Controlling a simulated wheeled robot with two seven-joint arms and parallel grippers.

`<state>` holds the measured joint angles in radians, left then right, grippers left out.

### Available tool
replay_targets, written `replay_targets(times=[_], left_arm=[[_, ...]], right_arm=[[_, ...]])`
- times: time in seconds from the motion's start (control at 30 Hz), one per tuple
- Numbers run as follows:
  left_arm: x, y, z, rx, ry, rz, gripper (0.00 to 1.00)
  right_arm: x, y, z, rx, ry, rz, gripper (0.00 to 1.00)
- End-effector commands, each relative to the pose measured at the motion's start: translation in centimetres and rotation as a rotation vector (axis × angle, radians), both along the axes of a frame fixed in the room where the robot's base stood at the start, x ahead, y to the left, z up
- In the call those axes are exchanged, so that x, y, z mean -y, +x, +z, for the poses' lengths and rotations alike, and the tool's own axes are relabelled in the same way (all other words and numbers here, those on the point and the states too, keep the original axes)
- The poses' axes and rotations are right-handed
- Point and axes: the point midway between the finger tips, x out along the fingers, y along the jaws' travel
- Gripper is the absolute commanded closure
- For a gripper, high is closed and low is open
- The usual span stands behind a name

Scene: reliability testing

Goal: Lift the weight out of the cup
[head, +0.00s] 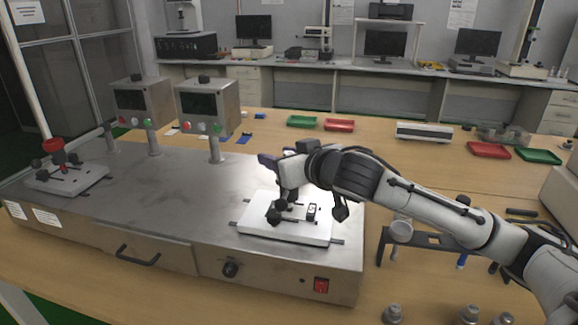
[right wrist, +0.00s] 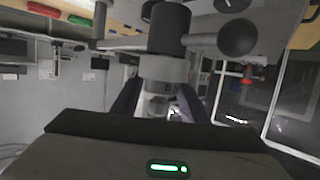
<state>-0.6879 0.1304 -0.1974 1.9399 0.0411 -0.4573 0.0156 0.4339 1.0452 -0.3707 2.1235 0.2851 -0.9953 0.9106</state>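The weight (right wrist: 165,70) is a grey metal cylinder with a narrower stem. In the right wrist view it sits at the end of the dark cup (right wrist: 170,28), its lower part hidden inside. My right gripper (right wrist: 158,108) has its dark fingers on both sides of the stem; they look spread, with some gap beside it. In the head view my right gripper (head: 279,160) is at the white-plated fixture (head: 285,228) on the right of the metal machine, and my wrist hides most of the weight and cup. My left gripper is not in view.
A second fixture with a red-topped part (head: 55,152) stands at the machine's left. Two control boxes (head: 208,107) stand behind. A dark rack (head: 430,240) and several loose weights (head: 469,314) are on the table at right. Red and green trays (head: 489,150) lie farther back.

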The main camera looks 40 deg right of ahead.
Motion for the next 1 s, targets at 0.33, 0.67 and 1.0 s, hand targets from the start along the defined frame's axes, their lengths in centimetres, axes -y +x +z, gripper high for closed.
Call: replay_targets(times=[0.33,0.67,1.0], left_arm=[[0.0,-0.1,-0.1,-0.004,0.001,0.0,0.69],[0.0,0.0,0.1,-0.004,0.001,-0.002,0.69],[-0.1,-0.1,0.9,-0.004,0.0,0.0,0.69]], right_arm=[[0.0,0.0,0.0,-0.001,0.0,0.0,0.99],[0.0,0.0,1.0,0.005,0.0,-0.001,1.0],[0.1,0.0,7.7,0.009,0.002,-0.002,1.0]])
